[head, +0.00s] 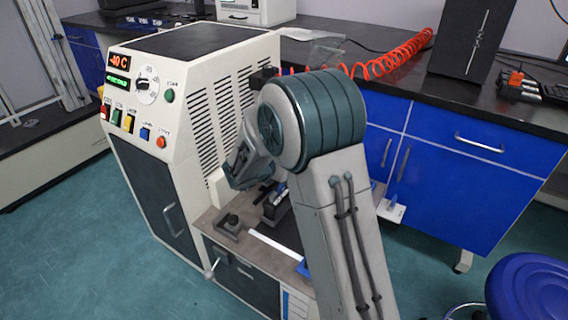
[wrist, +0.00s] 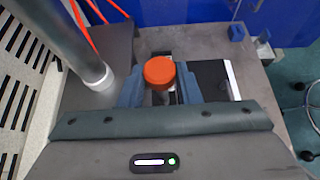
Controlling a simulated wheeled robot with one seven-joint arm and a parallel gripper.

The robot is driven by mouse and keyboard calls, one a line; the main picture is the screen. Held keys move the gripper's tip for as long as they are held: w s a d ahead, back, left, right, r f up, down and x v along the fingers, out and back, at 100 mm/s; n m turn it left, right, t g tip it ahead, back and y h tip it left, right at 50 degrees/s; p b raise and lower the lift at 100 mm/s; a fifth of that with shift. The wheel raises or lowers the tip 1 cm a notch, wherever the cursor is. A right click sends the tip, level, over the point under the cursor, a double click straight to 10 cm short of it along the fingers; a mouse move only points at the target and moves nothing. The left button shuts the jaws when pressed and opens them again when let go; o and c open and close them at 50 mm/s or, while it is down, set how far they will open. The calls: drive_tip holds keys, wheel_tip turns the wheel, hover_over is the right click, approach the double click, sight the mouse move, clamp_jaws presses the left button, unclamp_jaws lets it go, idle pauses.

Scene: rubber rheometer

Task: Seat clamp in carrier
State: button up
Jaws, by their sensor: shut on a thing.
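My gripper (wrist: 160,92) shows in the wrist view as two blue-grey fingers closed on the clamp (wrist: 160,71), a piece with a round orange top. The part of the clamp below its top is mostly hidden. The clamp is over the grey-brown work shelf (wrist: 98,103) beside the machine. In the head view my arm stands in front of the shelf, and the fingers and the orange top cannot be made out. I cannot pick out the carrier with certainty, nor tell whether the clamp touches it.
A metal column (wrist: 78,38) with a white collar stands left of my gripper. The cream machine (head: 205,85) with vent slots rises beside the shelf. A small dark block (head: 232,221) sits on the shelf's near side. Red coiled hose (head: 395,57) lies on the bench behind.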

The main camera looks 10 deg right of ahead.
drive_tip(key=shift+f, duration=0.15)
drive_tip(key=o, duration=1.1)
drive_tip(key=shift+c, duration=0.2)
drive_tip(key=p+v, duration=0.3)
drive_tip(key=v, duration=1)
drive_tip(key=shift+s+a+p, duration=0.3)
drive_tip(key=shift+p, duration=0.1)
